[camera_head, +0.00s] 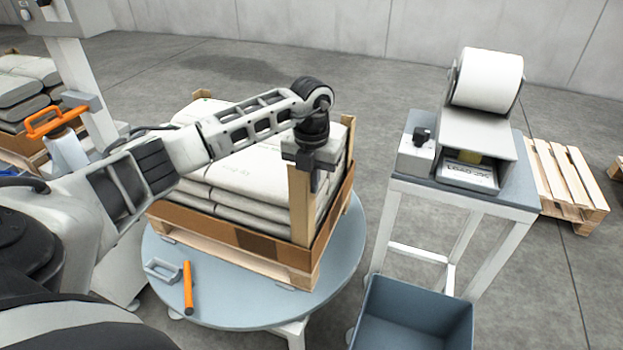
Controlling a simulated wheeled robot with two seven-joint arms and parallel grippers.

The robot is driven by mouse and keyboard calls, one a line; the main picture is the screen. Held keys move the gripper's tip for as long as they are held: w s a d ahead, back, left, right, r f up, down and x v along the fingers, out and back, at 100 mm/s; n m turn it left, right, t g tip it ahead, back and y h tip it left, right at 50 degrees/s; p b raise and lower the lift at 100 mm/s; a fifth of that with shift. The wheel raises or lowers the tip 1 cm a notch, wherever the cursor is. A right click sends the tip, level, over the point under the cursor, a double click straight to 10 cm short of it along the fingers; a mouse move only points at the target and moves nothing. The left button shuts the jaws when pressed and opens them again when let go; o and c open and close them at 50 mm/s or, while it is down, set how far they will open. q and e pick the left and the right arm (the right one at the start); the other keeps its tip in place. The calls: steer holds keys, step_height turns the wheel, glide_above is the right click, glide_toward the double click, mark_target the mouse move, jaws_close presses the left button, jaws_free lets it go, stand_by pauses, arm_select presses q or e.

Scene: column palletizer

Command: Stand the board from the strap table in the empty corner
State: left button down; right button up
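A light wooden board (301,207) stands upright at the near right corner of the loaded pallet, its lower end at the brown cardboard edge (222,238). My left gripper (308,162) points down at the board's top and is shut on it. Other upright boards show at the back right corner (348,130) and the back left corner (202,94). The near left corner is partly behind my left arm. My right gripper is not in view.
Pale sacks (245,165) fill the pallet on a round grey table (340,262). An orange-handled tool (188,287) and a grey handle (162,270) lie at its front. A label printer stand (515,190) and blue bin (415,312) stand right.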

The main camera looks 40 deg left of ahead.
arm_select(q)
steer(key=shift+f+b, duration=1.65)
steer(key=shift+f, duration=1.1)
steer(key=c, duration=1.6)
jaws_free()
steer(key=shift+o, duration=0.2)
steer(key=shift+a, duration=0.25)
step_height(320, 180, up, 8)
steer(key=p, duration=0.7)
glide_above(312, 200)
steer(key=shift+w+d+b, duration=0.15)
steer(key=shift+b, duration=0.15)
